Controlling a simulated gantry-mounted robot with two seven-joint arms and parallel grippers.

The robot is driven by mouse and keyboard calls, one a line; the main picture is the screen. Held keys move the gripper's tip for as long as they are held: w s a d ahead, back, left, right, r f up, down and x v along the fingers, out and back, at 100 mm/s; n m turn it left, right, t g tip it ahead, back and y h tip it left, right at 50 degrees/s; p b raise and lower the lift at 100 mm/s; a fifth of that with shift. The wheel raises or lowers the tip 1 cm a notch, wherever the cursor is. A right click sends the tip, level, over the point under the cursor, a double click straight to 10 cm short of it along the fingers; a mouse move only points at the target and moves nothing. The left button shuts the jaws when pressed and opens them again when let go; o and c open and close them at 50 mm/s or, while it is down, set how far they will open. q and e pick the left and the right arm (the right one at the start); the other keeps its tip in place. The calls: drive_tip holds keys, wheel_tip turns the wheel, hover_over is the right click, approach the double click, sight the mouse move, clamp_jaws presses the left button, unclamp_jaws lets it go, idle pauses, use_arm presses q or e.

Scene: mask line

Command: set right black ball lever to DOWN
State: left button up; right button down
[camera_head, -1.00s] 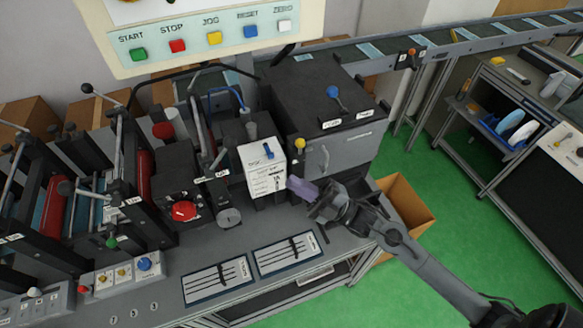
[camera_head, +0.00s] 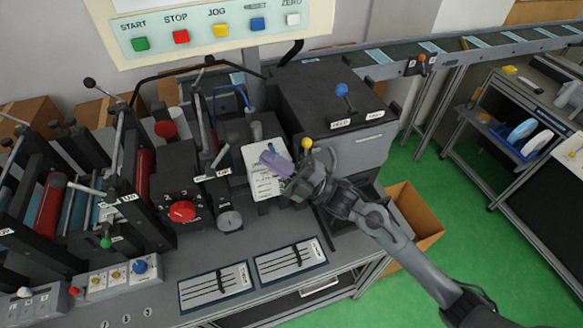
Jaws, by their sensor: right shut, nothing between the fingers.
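Several levers with dark ball ends stand on the machine at the left. One short lever (camera_head: 218,158) rises from a small label plate marked UP, left of the white box; its dark ball end is hard to separate from the dark parts behind. Another ball lever (camera_head: 85,188) points left beside a label plate at the left frame. I cannot tell for certain which is the right one. My right gripper (camera_head: 265,157) is shut and empty, with its pale purple fingers in front of the white box (camera_head: 262,185), to the right of the short lever and apart from it. My left gripper is not in view.
A red knob (camera_head: 182,211) and grey dial (camera_head: 230,220) sit below the short lever. A yellow ball lever (camera_head: 306,145) stands just behind my right gripper. A black cabinet with a blue ball lever (camera_head: 342,90) is behind. The button panel (camera_head: 215,50) hangs above.

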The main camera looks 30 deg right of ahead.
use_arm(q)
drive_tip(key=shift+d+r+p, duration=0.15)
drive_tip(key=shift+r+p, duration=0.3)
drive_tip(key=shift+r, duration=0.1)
use_arm(e)
drive_tip(key=shift+x, duration=2.5)
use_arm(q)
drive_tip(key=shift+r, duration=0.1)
use_arm(e)
drive_tip(key=shift+a, duration=0.1)
